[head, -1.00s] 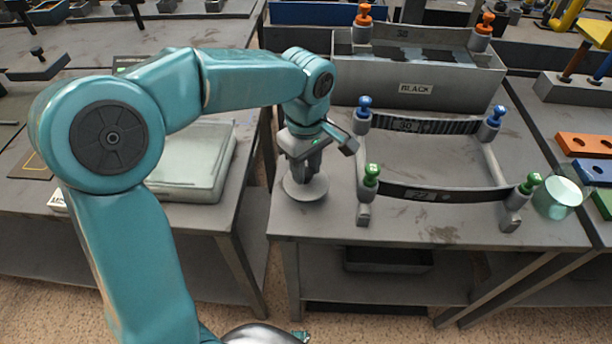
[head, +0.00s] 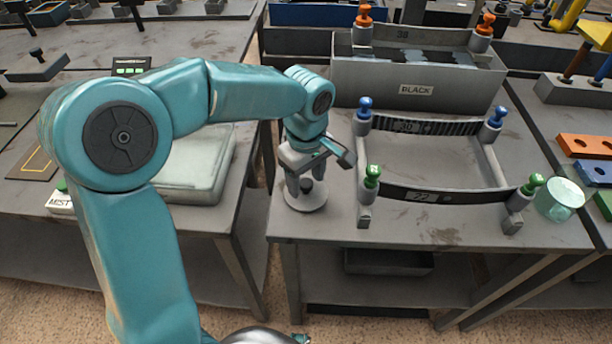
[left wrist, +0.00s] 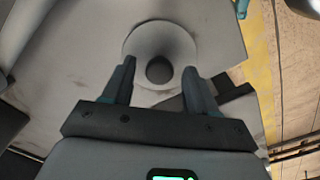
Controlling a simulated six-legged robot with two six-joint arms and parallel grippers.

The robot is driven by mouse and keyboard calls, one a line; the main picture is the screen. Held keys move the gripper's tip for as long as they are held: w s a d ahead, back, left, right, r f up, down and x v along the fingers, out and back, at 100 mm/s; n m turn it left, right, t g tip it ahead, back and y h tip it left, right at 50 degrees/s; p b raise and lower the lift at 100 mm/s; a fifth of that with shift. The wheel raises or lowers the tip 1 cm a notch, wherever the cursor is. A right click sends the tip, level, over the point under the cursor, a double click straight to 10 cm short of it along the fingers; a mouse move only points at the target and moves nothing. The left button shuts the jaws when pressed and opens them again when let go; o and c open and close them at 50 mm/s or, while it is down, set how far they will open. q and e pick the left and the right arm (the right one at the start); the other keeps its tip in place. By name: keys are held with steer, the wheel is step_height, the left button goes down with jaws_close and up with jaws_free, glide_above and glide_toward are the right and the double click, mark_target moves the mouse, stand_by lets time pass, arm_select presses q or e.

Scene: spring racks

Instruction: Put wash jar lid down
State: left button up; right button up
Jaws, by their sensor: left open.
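The wash jar lid (head: 306,202) is a pale grey round disc with a dark knob. It lies flat at the front left corner of the middle table (head: 440,235). In the left wrist view the lid (left wrist: 160,32) shows ahead of the fingers. My left gripper (head: 306,187) is open just above the lid, its fingers apart on either side of the knob. The clear greenish jar (head: 559,200) stands at the right end of the table, open at the top. My right gripper is not in view.
A rack with blue and green knobs (head: 430,195) stands right of the lid. A grey bin marked BLACK (head: 415,90) is behind it. A pale closed case (head: 190,175) lies on the left table, across a gap. The table's front edge is close to the lid.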

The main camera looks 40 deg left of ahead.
mark_target(306, 184)
arm_select(q)
step_height(306, 184, up, 12)
steer(key=p, duration=0.1)
steer(key=shift+r+p, duration=0.15)
steer(key=shift+p, duration=0.2)
steer(key=shift+s, duration=0.1)
stand_by(0.3)
